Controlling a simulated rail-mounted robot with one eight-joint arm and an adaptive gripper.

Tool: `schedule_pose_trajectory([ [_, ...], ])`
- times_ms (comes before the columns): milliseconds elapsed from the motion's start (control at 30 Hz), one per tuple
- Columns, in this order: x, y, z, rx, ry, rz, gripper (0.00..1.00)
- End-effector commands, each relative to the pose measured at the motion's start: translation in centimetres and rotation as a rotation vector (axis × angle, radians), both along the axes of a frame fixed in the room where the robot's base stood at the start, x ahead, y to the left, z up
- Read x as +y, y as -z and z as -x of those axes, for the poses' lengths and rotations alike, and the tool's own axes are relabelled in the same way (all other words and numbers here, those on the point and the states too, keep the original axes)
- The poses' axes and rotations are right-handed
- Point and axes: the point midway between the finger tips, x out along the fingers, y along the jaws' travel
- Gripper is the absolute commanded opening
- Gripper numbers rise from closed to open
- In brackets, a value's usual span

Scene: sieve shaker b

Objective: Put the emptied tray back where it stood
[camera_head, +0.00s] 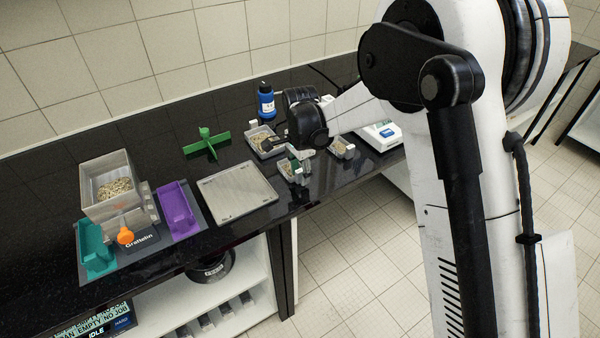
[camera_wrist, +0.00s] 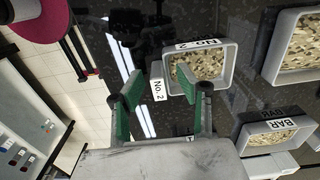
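A small grey tray labelled "No 2" (camera_wrist: 228,55) shows in the wrist view with pale grains in it. One of its "No 2" labels (camera_wrist: 157,90) appears between my gripper's fingers, with gaps on both sides. My gripper (camera_wrist: 158,80) has two green fingers standing apart, with nothing clamped between them. In the head view my gripper (camera_head: 301,158) is low over the counter's front part, right beside a small tray (camera_head: 288,178). I cannot tell whether they touch. No small tray in view looks clearly empty.
Other small grain trays stand nearby: one behind (camera_head: 262,152), one to the right (camera_head: 343,155), and one labelled "BAR" (camera_wrist: 275,145). A blue bottle (camera_head: 266,104), green cross (camera_head: 207,144), flat metal plate (camera_head: 237,192) and grain-filled hopper (camera_head: 108,207) also stand on the black counter.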

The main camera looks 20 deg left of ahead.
Motion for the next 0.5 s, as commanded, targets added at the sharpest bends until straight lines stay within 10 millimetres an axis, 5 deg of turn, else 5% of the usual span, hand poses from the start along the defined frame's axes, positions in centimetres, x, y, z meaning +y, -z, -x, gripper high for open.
schedule_pose_trajectory([
  [267, 0.0, -1.2, 0.0, 0.0, 0.0, 0.0, 0.34],
  [500, 0.0, -5.7, 0.1, 0.0, 0.0, 0.0, 0.34],
])
